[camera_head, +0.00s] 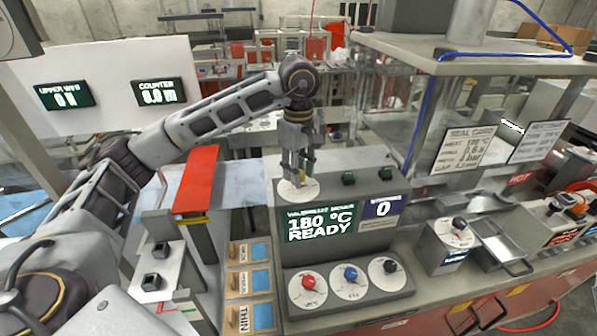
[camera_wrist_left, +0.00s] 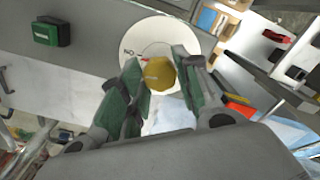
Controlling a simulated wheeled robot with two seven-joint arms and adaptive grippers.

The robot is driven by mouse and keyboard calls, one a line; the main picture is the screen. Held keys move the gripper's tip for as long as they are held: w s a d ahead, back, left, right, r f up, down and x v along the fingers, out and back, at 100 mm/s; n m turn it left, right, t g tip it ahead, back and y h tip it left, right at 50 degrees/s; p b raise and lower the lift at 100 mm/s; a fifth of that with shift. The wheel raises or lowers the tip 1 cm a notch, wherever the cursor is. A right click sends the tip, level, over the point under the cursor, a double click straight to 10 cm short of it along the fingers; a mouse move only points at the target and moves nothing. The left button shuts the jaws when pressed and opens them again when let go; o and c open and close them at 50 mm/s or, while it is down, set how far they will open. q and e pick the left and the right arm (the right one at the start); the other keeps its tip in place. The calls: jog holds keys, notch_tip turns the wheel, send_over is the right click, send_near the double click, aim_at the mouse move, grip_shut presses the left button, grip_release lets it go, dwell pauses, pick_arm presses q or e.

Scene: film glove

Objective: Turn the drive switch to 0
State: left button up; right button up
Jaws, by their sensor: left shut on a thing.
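A yellow knob (camera_wrist_left: 159,73) sits on a round white dial (camera_wrist_left: 152,36) in the left wrist view. A mark reading like "NO" shows at the dial's left; its other marks are hidden or too small to read. In the head view the dial (camera_head: 311,190) is at the top left of the grey control panel, under my left gripper (camera_head: 299,177). My left gripper reaches down from above with its green-padded fingers (camera_wrist_left: 160,80) on either side of the knob, shut on it. The fingers hide part of the dial. My right gripper does not show.
The panel's screen (camera_head: 320,223) reads 180 °C READY, and a blue sign (camera_head: 383,208) shows 0. Red (camera_head: 308,282), blue (camera_head: 350,273) and black (camera_head: 390,266) knobs stand below. Two dark green buttons sit right of the dial. A red bar (camera_head: 195,180) is left of the panel.

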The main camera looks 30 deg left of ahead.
pick_arm(q)
jog(key=n+b, duration=0.2)
jog(key=n, duration=0.1)
jog(key=shift+n, duration=0.3)
jog(key=n, duration=0.3)
jog(key=shift+b, duration=0.3)
jog(key=n, duration=0.5)
jog(key=shift+n, duration=2.2)
jog(key=o, duration=1)
jog(key=shift+r, duration=0.2)
